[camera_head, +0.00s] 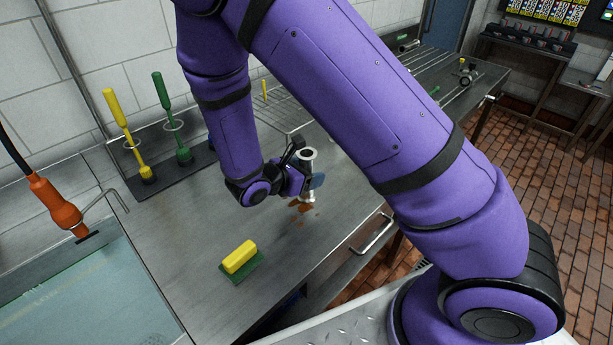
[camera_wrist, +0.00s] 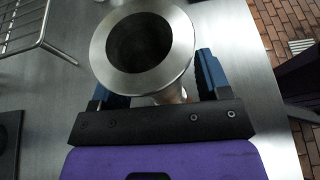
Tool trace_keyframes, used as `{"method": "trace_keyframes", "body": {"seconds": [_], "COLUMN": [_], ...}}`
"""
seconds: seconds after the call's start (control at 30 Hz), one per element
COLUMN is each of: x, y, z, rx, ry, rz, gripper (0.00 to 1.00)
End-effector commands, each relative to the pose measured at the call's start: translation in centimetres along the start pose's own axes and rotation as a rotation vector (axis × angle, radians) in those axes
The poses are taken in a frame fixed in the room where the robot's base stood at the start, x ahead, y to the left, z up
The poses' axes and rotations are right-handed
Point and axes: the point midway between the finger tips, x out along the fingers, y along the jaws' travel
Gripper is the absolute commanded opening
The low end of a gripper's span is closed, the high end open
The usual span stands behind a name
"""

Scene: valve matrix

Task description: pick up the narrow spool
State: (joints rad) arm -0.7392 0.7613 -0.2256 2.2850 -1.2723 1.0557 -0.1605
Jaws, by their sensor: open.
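The narrow spool (camera_head: 308,155) is a shiny metal pipe with a round flange at each end. It stands upright on the steel counter (camera_head: 200,225), over brown stains. In the wrist view its top flange and dark bore (camera_wrist: 141,40) face the camera. My gripper (camera_head: 304,180) is low at the spool, with its blue fingers on either side of it. In the wrist view my gripper (camera_wrist: 160,82) is open around the spool's body. The flange hides part of the left finger and most of the body, so I cannot tell whether the fingers touch it.
A yellow and green sponge (camera_head: 239,258) lies on the counter nearer the front. Yellow (camera_head: 126,130) and green (camera_head: 170,115) brushes stand at the back left. A wire rack (camera_wrist: 38,25) is left of the spool. A sink (camera_head: 85,300) is at the left.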

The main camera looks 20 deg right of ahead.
Motion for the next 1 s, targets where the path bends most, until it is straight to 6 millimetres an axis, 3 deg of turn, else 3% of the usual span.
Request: {"method": "trace_keyframes", "body": {"seconds": [0.2,0.4,0.47,0.77,1.0], "x": [0.1,0.0,0.0,0.0,-0.6], "y": [0.0,0.0,0.0,0.0,0.1], "z": [0.0,0.0,0.0,0.1,1.5], "rx": [0.000,0.000,0.000,0.001,0.004], "ry": [0.000,0.000,0.000,0.000,0.001], "rz": [0.000,0.000,0.000,0.000,0.001], "gripper": [0.68,0.22,0.11,0.11,0.11]}}
